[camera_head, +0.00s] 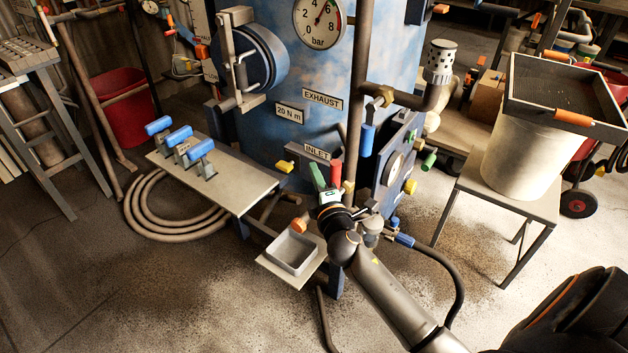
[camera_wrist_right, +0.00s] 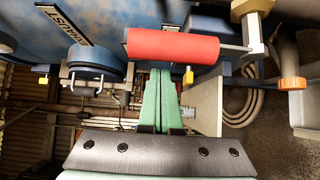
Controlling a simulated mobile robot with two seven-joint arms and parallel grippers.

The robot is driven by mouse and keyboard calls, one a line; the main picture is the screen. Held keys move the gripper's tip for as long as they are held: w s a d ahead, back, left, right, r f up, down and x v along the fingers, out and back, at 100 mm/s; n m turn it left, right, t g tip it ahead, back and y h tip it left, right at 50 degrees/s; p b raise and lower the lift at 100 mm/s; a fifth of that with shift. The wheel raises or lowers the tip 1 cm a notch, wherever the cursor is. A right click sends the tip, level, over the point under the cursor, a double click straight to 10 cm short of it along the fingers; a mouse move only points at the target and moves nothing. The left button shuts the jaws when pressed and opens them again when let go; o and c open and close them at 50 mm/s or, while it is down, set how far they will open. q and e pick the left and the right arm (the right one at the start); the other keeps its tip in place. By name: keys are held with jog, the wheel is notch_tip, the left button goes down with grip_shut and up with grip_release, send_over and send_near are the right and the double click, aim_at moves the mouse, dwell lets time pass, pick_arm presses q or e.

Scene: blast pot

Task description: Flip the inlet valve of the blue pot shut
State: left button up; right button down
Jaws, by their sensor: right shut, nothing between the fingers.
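The blue pot (camera_head: 282,125) stands in the middle of the head view, with an INLET sign (camera_head: 317,152) low on its front. A red-sleeved handle (camera_head: 336,173) points up just right of that sign. In the wrist view the red sleeve (camera_wrist_right: 172,47) lies across the picture on a metal rod from a brass valve body (camera_wrist_right: 253,22). My right gripper (camera_head: 319,177) has green fingers, pressed together and empty. In the wrist view its fingertips (camera_wrist_right: 160,72) reach the sleeve's lower edge; I cannot tell whether they touch. My left gripper is not in view.
A blue handle (camera_head: 367,140) and a green handle (camera_head: 429,160) are to the right. A yellow handle (camera_head: 284,166) is to the left. A panel with blue levers (camera_head: 230,184) and a small grey tray (camera_head: 291,252) stand in front. A bucket stands on a stool (camera_head: 498,190).

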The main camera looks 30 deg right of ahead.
aim_at(338, 180)
jog(key=shift+s+d, duration=0.4)
jog(key=shift+s, duration=0.25)
jog(key=shift+s+d, duration=0.35)
jog(key=shift+s, duration=0.25)
